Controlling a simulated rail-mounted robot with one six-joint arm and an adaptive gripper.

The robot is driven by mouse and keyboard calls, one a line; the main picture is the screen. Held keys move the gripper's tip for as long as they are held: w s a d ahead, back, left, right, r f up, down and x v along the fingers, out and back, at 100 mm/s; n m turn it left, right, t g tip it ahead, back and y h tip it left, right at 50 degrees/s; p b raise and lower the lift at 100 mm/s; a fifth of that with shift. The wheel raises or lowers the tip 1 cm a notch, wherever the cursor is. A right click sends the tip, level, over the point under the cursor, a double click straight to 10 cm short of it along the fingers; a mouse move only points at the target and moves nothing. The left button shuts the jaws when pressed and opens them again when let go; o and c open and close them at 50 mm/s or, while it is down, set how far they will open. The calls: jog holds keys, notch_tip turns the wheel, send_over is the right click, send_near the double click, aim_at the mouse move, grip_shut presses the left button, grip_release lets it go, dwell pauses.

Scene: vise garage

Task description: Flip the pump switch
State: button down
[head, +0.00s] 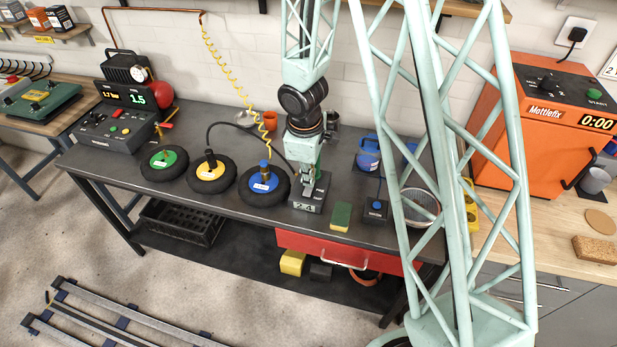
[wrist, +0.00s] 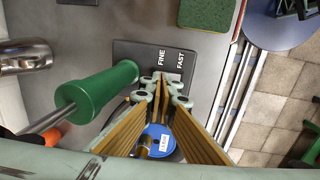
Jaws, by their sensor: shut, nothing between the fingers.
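My gripper (head: 308,188) is shut and empty, its fingers pointing down at a small grey unit (head: 306,204) on the dark workbench. In the wrist view the fingertips (wrist: 172,86) meet over a dark plate (wrist: 138,52) marked FINE and FAST, close to the FAST end. I cannot tell whether they touch it. The switch lever itself is hidden behind or too small beside the fingertips, so its position cannot be told. A green handle (wrist: 98,90) on a metal rod lies just left of the fingers in the wrist view.
Wheels with blue (head: 265,183), yellow (head: 211,172) and green (head: 165,160) hubs lie left of my gripper. A green-and-yellow sponge (head: 341,216) and a small box with a blue top (head: 375,209) stand to the right. A console (head: 115,127) with displays is far left.

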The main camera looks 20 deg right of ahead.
jog(key=shift+f, duration=0.6)
jog(key=shift+b, duration=0.3)
jog(key=shift+w+d+f+b, duration=0.15)
jog(key=shift+w+f+b, duration=0.05)
jog(key=shift+f+b, duration=0.2)
jog(key=shift+s, duration=0.15)
jog(key=shift+s+a+r+b, duration=0.15)
jog(key=shift+s+a+b, duration=0.25)
jog(key=shift+s, duration=0.1)
jog(key=shift+r, duration=0.2)
dwell(0.4)
